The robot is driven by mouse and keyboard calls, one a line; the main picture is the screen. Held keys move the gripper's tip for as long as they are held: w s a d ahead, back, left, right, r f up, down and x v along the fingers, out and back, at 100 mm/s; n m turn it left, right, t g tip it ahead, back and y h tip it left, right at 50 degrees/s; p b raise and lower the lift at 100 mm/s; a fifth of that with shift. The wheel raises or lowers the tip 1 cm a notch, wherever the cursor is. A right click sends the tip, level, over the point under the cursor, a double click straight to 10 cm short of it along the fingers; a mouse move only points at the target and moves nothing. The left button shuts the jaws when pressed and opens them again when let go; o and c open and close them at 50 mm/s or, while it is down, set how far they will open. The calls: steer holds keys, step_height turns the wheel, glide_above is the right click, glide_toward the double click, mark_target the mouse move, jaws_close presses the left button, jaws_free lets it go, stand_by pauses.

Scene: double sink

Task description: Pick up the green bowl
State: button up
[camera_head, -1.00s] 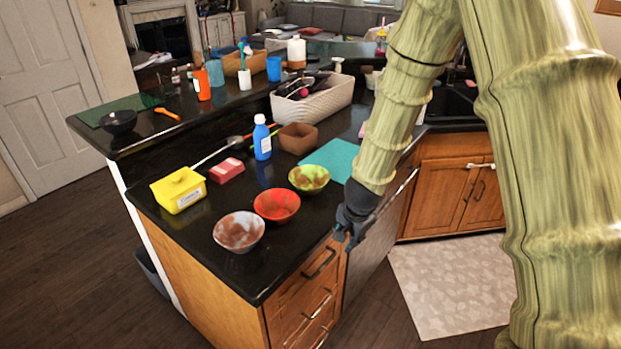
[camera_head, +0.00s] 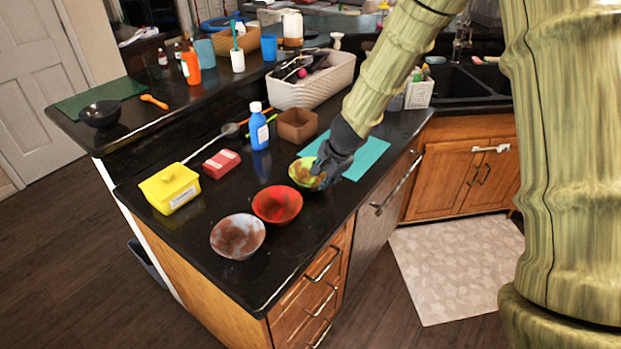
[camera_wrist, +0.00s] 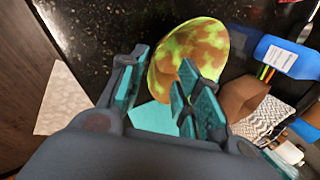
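The green bowl (camera_head: 300,173), mottled with brown, stands on the black counter behind the red bowl. My gripper (camera_head: 323,174) is at its right side and hides part of it. In the wrist view the bowl (camera_wrist: 195,45) lies just ahead of my gripper (camera_wrist: 164,62). The teal-padded fingers are apart, with part of the bowl showing between them and the right finger overlapping it. I cannot tell whether they touch it.
A red bowl (camera_head: 277,204) and a whitish-brown bowl (camera_head: 238,236) stand nearer the front edge. A teal mat (camera_head: 368,157) lies beneath my gripper. A brown square bowl (camera_head: 297,125), blue bottle (camera_head: 259,130) and white basket (camera_head: 318,88) stand behind.

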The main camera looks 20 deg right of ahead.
steer(key=shift+s+a+f, duration=0.1)
steer(key=shift+f, duration=0.35)
steer(key=shift+p+x, duration=0.55)
steer(key=shift+x, duration=1.75)
jaws_close()
